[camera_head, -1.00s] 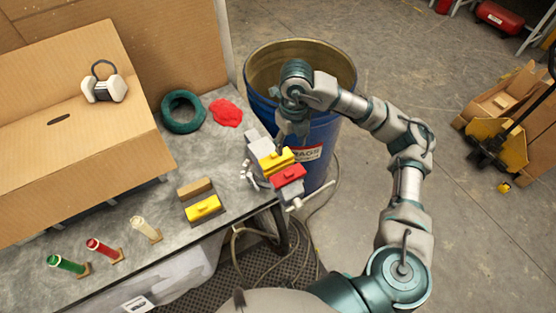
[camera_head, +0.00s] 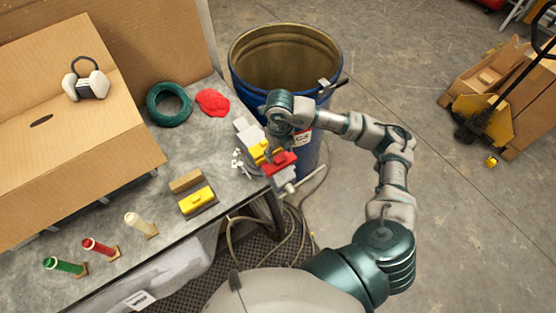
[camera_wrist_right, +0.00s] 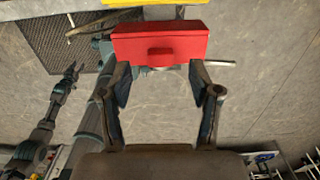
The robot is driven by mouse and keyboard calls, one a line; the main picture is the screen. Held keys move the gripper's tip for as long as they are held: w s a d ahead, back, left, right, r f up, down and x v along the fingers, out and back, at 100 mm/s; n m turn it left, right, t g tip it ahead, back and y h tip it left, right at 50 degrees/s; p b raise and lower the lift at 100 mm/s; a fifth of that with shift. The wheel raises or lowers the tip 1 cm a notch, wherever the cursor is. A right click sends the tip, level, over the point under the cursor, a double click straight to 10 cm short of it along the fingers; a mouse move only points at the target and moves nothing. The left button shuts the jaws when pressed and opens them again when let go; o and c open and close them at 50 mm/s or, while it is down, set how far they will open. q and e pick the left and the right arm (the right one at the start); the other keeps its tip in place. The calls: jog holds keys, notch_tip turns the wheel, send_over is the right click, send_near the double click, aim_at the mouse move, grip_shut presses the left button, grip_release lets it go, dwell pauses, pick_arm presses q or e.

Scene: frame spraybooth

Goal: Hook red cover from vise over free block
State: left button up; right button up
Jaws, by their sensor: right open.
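The red cover (camera_head: 281,164) sits at the near side of the grey vise (camera_head: 244,128), beside a yellow cover (camera_head: 259,152). My right gripper (camera_head: 276,150) is above the vise, partly hidden by its own wrist. In the right wrist view, the red cover (camera_wrist_right: 158,52) with its small knob lies just beyond the open, empty fingers (camera_wrist_right: 160,72). I cannot tell whether they touch it. A bare brown block (camera_head: 185,181) lies on the bench, next to a block with a yellow cover (camera_head: 197,199). What looks like my left gripper (camera_wrist_right: 71,74) hangs low at the left, too small to read.
A blue drum (camera_head: 285,60) stands behind the vise. A red cloth (camera_head: 212,102), a green ring (camera_head: 169,104), a cardboard box (camera_head: 70,160) and several coloured tubes (camera_head: 100,248) are on the bench. The vise handle (camera_head: 305,180) sticks out past the bench edge.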

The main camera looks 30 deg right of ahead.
aim_at(279, 158)
jog(key=shift+w+f+p, duration=0.2)
jog(key=shift+f+p, duration=0.2)
jog(key=shift+f, duration=1.5)
grip_shut()
jog(key=shift+r, duration=0.1)
